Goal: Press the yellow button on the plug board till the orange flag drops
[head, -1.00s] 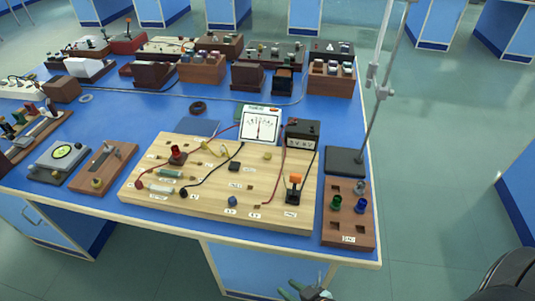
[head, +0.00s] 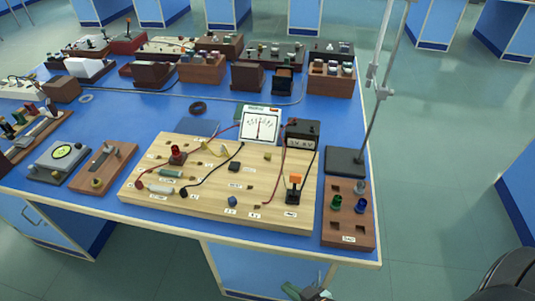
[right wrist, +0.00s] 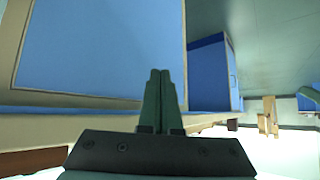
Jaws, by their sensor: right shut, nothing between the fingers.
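The plug board (head: 215,205) is a pale wooden board near the front of the blue bench, carrying several small parts, leads and labels. A small yellow knob (head: 267,156) stands near its back right; other yellowish pieces lie further left, and I cannot tell for sure which is the button. The orange flag (head: 295,178) stands raised on a small black unit at the board's right front. My right gripper (head: 291,288) is low in front of the bench edge, apart from the board. Its fingers (right wrist: 160,95) are shut and empty. My left gripper is not in view.
A meter (head: 261,124) and a black supply box (head: 303,132) stand behind the board. Right of it are a wooden block with plugs (head: 348,222) and a tall metal stand (head: 345,162). The bench's front edge (head: 215,237) lies between gripper and board.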

